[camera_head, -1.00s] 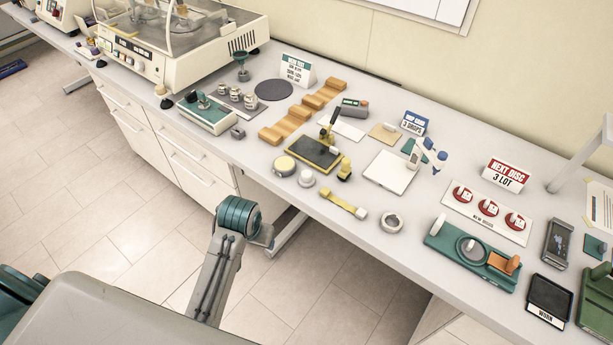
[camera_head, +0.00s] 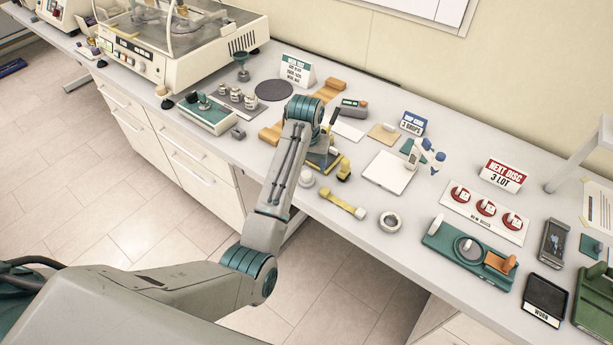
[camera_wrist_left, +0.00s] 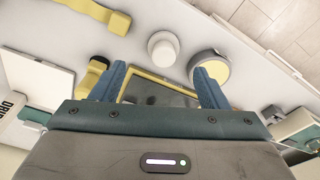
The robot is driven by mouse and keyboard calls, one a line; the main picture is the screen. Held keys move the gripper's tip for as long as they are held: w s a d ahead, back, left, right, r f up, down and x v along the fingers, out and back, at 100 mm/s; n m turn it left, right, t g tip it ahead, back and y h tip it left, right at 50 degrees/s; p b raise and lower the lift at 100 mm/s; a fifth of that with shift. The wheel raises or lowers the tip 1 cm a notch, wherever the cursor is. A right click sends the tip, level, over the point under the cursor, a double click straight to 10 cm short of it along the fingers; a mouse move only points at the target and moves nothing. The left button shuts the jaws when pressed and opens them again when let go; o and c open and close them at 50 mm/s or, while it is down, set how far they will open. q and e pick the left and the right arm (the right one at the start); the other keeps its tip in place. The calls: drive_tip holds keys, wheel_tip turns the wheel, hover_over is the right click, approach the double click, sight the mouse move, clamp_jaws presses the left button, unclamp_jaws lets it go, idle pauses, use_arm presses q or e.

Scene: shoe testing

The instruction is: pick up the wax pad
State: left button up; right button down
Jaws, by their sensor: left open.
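A round pale-yellow pad in a grey rim, which looks like the wax pad (camera_wrist_left: 209,70), shows in the left wrist view just beyond the right fingertip. In the head view my arm hides it. My left gripper (camera_wrist_left: 160,85) is open and empty, its two teal fingers over a dark tray with a yellow frame (camera_wrist_left: 158,92). I cannot tell the gap between fingers and pad. My right gripper is not in view.
A white round knob (camera_wrist_left: 163,47) stands beside the pad. A yellow strap-like bar (camera_head: 342,204), a yellow block (camera_head: 344,170) and a grey ring (camera_head: 389,222) lie nearby. A white plate (camera_head: 390,172) is to the right. An orange wavy rack (camera_head: 330,92) stands behind.

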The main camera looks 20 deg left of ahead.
sight(306, 174)
use_arm(q)
drive_tip(key=shift+w+f, duration=0.1)
drive_tip(key=shift+f, duration=0.7)
drive_tip(key=f+p, duration=0.2)
drive_tip(key=f, duration=0.1)
drive_tip(key=f+p, duration=0.1)
drive_tip(key=shift+w+a+f, duration=0.3)
drive_tip(key=shift+w, duration=0.05)
drive_tip(key=shift+f, duration=0.4)
drive_tip(key=shift+c, duration=0.5)
drive_tip(key=c, duration=1)
